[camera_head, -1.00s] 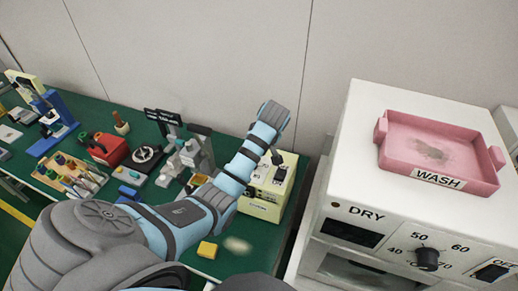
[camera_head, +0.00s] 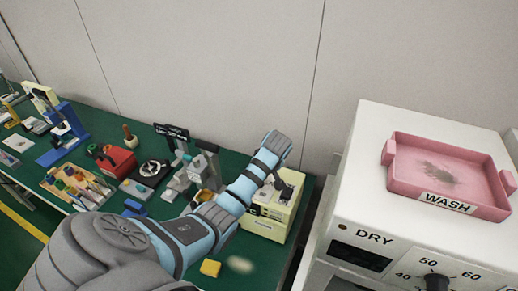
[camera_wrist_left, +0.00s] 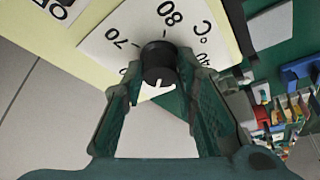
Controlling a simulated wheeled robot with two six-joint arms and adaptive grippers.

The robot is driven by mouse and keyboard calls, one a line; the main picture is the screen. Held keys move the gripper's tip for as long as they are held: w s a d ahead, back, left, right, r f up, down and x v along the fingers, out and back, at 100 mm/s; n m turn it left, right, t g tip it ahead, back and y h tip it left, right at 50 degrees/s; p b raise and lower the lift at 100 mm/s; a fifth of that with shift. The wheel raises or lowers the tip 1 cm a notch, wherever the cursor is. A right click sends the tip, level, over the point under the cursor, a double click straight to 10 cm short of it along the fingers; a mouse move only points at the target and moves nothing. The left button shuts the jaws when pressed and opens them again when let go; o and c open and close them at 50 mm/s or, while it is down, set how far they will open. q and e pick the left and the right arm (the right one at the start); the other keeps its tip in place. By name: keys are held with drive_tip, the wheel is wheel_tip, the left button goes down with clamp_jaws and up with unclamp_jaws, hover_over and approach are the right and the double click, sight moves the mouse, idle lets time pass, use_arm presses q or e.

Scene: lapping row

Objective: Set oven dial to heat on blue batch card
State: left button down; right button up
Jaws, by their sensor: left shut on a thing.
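My left gripper (camera_wrist_left: 160,85) is around a black dial knob (camera_wrist_left: 158,60), one finger on each side, and is shut on it. The knob has a white pointer mark and sits on a white scale marked 70, 80 and °C on a cream box (camera_wrist_left: 75,60). The mark points toward the lower edge of the wrist view; the number there is not readable. In the head view the cream box (camera_head: 265,227) stands on the bench beyond my left arm. The white DRY oven (camera_head: 350,205) has its own black dial (camera_head: 437,283), partly cut off. I cannot make out a blue batch card.
A pink WASH tray (camera_head: 400,185) sits on the oven. The green bench (camera_head: 95,108) holds a red box (camera_head: 118,161), a tool tray (camera_head: 60,195) and several small devices. A yellow block (camera_head: 210,267) lies near its front edge. My right gripper is out of view.

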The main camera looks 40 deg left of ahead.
use_arm(q)
drive_tip(key=shift+m, duration=0.3)
drive_tip(key=m+t, duration=0.1)
drive_tip(key=m, duration=0.1)
drive_tip(key=m+h, duration=0.1)
drive_tip(key=m, duration=0.1)
drive_tip(key=shift+s+a+m+t, duration=0.1)
drive_tip(key=shift+s+m+t, duration=0.05)
drive_tip(key=shift+m+t, duration=0.2)
drive_tip(key=m+h, duration=0.1)
drive_tip(key=m, duration=0.1)
drive_tip(key=m+t, duration=0.1)
drive_tip(key=m, duration=0.2)
drive_tip(key=shift+a+h, duration=0.15)
drive_tip(key=shift+h, duration=0.25)
drive_tip(key=m+h, duration=0.1)
drive_tip(key=m, duration=0.1)
drive_tip(key=m+h, duration=0.1)
drive_tip(key=m, duration=0.2)
drive_tip(key=shift+a+m+t, duration=0.15)
drive_tip(key=shift+m+t, duration=0.1)
drive_tip(key=shift+m, duration=0.1)
drive_tip(key=m+h, duration=0.1)
drive_tip(key=m, duration=0.1)
drive_tip(key=m+g+h, duration=0.1)
drive_tip(key=m, duration=0.2)
drive_tip(key=shift+m+b, duration=0.3)
drive_tip(key=shift+b, duration=0.1)
drive_tip(key=shift+a, duration=0.1)
